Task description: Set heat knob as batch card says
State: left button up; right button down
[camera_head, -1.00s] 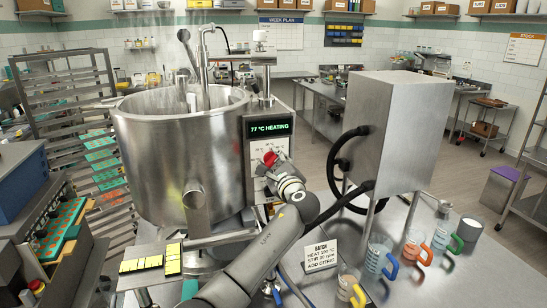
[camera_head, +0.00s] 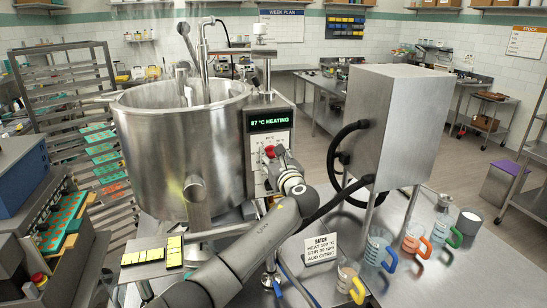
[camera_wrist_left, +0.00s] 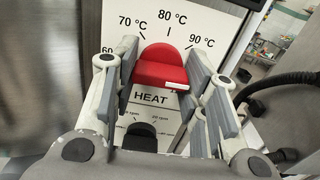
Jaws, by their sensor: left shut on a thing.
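The red heat knob (camera_head: 269,152) is on the kettle's control panel, below a green display (camera_head: 269,120) reading "87 °C HEATING". My left gripper (camera_wrist_left: 163,75) is shut on the red knob (camera_wrist_left: 160,68), one finger on each side. In the left wrist view the knob's white mark (camera_wrist_left: 177,86) points right, towards the right finger. The dial (camera_wrist_left: 172,30) shows 60, 70, 80 and 90 °C; the finger hides the scale beyond 90. The batch card (camera_head: 320,247) on the table seems to read HEAT 100 °C, STIR 30 rpm, ADD CITRIC. My right gripper is out of view.
A black stir knob (camera_wrist_left: 140,137) sits below the heat knob. The steel kettle (camera_head: 180,150) stands left of the panel, and a steel box (camera_head: 390,125) with black hoses stands right. Several measuring jugs with coloured handles, one orange (camera_head: 415,240), stand at the right.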

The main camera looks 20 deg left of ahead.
pick_arm(q)
jog(key=shift+r, duration=0.1)
dwell(0.5)
jog(key=o, duration=1)
jog(key=shift+o, duration=0.2)
jog(key=v, duration=1.2)
